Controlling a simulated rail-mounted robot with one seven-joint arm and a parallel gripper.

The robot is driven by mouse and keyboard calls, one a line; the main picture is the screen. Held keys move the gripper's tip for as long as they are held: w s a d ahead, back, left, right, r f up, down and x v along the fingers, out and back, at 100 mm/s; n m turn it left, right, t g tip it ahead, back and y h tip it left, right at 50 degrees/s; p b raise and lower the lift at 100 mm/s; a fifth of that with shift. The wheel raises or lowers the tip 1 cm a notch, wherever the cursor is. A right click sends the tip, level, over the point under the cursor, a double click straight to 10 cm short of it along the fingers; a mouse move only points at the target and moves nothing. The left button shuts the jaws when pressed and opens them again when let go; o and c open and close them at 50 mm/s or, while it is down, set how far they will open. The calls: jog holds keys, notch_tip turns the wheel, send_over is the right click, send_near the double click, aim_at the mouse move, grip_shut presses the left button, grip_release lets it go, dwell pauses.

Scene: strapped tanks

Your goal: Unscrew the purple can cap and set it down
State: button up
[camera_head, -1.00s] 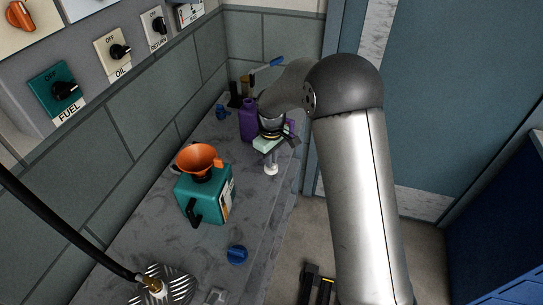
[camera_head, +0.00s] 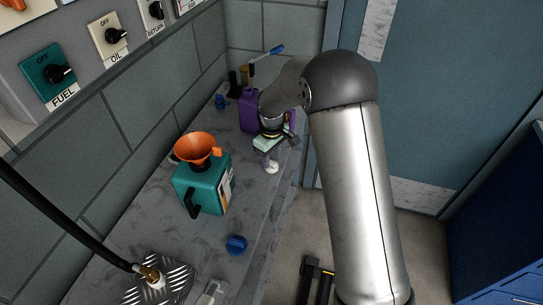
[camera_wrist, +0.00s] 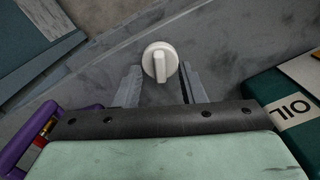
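The purple can (camera_head: 249,111) stands at the far end of the bench, partly behind my arm. Its purple handle shows at the left of the wrist view (camera_wrist: 18,142), with a small brass and red part beside it. A round white cap (camera_wrist: 160,62) with a raised grip bar shows between my finger ends, apparently on the grey bench; it also shows in the head view (camera_head: 272,167). My gripper (camera_wrist: 158,78) is open, with a gap between the cap and each finger. My gripper in the head view is just above the cap.
A teal can (camera_head: 205,185) with an orange funnel (camera_head: 199,149) stands nearer on the bench (camera_head: 150,210). A blue cap (camera_head: 236,245) lies in front of it. A hose nozzle (camera_head: 152,275) is at the near end. A wall panel of knobs (camera_head: 90,60) is at left.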

jog(key=shift+r, duration=0.1)
notch_tip(320, 180, up, 17)
jog(key=b, duration=0.1)
dwell(0.4)
jog(key=shift+r, duration=0.15)
jog(key=s+d+r+m, duration=0.2)
jog(key=s+d+m, duration=0.2)
jog(key=s+d, duration=0.7)
jog(key=s+d+f+m, duration=0.2)
jog(key=s+f+m, duration=0.1)
jog(key=s, duration=0.7)
jog(key=s+d+f+m, duration=0.2)
jog(key=s+f+m, duration=0.1)
jog(key=s, duration=0.7)
jog(key=shift+s+d, duration=0.15)
jog(key=shift+d, duration=0.1)
